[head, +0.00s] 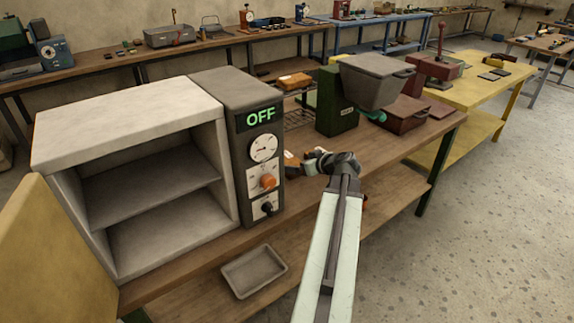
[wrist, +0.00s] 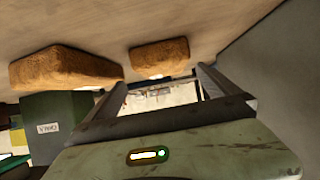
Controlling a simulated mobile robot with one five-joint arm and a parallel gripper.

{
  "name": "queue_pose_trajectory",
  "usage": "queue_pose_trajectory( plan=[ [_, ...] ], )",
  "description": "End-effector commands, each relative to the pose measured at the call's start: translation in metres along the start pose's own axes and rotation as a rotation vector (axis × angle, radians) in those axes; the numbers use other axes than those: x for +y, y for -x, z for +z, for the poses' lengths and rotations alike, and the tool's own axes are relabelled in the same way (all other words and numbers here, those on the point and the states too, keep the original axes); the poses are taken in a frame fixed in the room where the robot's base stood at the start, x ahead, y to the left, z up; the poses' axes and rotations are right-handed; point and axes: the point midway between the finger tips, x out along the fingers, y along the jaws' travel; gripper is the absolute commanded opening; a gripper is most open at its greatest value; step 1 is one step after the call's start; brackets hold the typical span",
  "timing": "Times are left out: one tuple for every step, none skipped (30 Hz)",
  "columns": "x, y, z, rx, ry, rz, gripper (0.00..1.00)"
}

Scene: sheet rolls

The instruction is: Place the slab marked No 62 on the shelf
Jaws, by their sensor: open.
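A pale box-shaped oven (head: 125,115) stands on the bench at left, its front open, with an empty-looking middle shelf (head: 150,190) inside. My gripper (head: 325,165) is right of the oven's control column, low over the bench. In the wrist view its two fingers (wrist: 160,92) are apart with nothing between them. That view also shows two brown slabs, one at left (wrist: 65,70) and one near the middle (wrist: 160,60), beyond the fingertips. In the head view a slab (head: 291,165) shows partly behind the gripper. I cannot read No 62 on any slab.
The oven display (head: 260,115) reads OFF. A yellow door (head: 50,255) is swung open at left. A grey tray (head: 253,271) lies in front. A green machine with a grey hopper (head: 375,80) stands behind the gripper. An orange-brown block (head: 295,80) sits on a wire rack.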

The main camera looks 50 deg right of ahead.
Motion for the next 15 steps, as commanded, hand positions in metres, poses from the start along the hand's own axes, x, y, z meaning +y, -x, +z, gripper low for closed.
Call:
queue_pose_trajectory(
  plan=[
    [0.000, -0.006, 0.002, 0.000, 0.000, -0.001, 1.00],
    [0.000, -0.010, 0.002, 0.000, 0.000, -0.002, 1.00],
    [0.000, -0.016, 0.002, 0.000, 0.000, -0.003, 1.00],
    [0.000, -0.021, 0.002, 0.000, 0.000, -0.003, 1.00],
    [0.000, -0.024, 0.002, 0.000, -0.001, -0.002, 1.00],
    [0.000, -0.026, 0.002, 0.000, -0.001, -0.001, 1.00],
    [-0.001, -0.026, 0.001, 0.000, -0.002, -0.001, 1.00],
    [-0.001, -0.026, 0.000, 0.000, -0.002, 0.000, 1.00],
    [-0.001, -0.027, 0.000, 0.000, -0.002, -0.001, 1.00],
    [-0.002, -0.029, 0.001, 0.000, -0.002, -0.001, 1.00],
    [-0.002, -0.032, 0.001, 0.000, -0.002, -0.001, 1.00],
    [-0.003, -0.037, 0.001, 0.000, -0.001, -0.002, 1.00],
    [-0.004, -0.042, 0.001, 0.000, -0.001, -0.003, 1.00],
    [-0.005, -0.047, 0.001, 0.000, -0.001, -0.004, 1.00],
    [-0.006, -0.055, 0.001, 0.000, -0.002, -0.004, 1.00]
  ],
)
